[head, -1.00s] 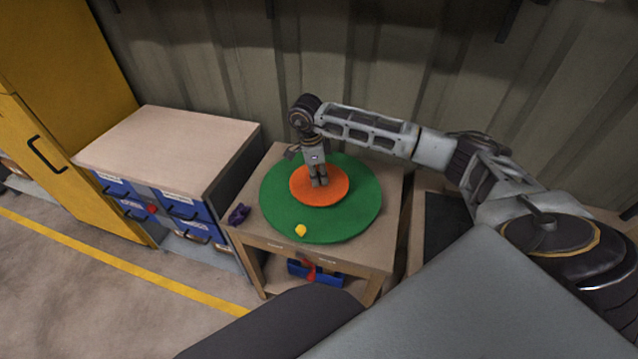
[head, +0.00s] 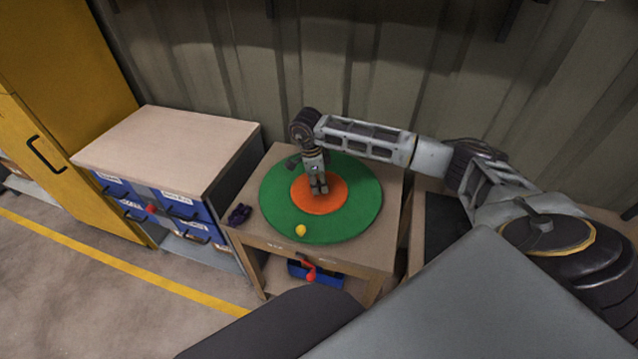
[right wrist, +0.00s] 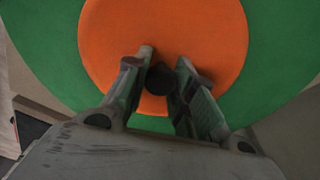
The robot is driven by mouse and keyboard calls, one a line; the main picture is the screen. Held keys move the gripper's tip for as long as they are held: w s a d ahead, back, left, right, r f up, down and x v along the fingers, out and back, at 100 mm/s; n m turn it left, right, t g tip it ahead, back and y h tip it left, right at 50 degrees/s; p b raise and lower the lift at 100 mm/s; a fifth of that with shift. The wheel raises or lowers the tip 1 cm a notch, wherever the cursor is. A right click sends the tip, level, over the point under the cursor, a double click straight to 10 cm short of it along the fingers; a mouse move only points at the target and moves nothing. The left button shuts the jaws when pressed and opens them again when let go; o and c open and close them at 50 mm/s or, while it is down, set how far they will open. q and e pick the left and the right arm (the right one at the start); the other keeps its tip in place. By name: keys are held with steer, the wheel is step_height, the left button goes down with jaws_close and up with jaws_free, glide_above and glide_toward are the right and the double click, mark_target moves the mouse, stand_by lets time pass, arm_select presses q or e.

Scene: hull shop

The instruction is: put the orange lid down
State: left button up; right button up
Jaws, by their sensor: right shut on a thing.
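The orange lid (head: 333,205) is a flat disc with a dark knob at its middle. It is over the large green round mat (head: 360,212) on the wooden table, and looks level. My right gripper (head: 319,190) points down at the lid's centre and is shut on its dark knob (right wrist: 159,79). In the right wrist view the two fingers stand on either side of the knob, with the orange lid (right wrist: 205,35) below. I cannot tell whether the lid touches the green surface. My left gripper is not in view.
A small yellow object (head: 300,230) lies on the green mat's front edge. A purple object (head: 239,214) lies at the table's left corner. A drawer cabinet (head: 170,145) stands left of the table (head: 260,229). The corrugated wall (head: 370,70) is close behind.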

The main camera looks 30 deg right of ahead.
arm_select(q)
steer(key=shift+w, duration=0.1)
arm_select(e)
steer(key=shift+f, duration=0.1)
steer(key=o, duration=1)
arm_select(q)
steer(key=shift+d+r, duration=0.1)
arm_select(e)
steer(key=shift+o, duration=0.2)
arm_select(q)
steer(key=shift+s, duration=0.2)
arm_select(e)
steer(key=shift+r, duration=0.25)
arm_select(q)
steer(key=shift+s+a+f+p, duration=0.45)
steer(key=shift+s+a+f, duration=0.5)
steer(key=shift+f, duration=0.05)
arm_select(e)
step_height(320, 180, up, 12)
steer(key=a, duration=0.1)
steer(key=shift+w+a+f, duration=0.15)
steer(key=shift+w+a, duration=0.15)
steer(key=shift+w, duration=0.15)
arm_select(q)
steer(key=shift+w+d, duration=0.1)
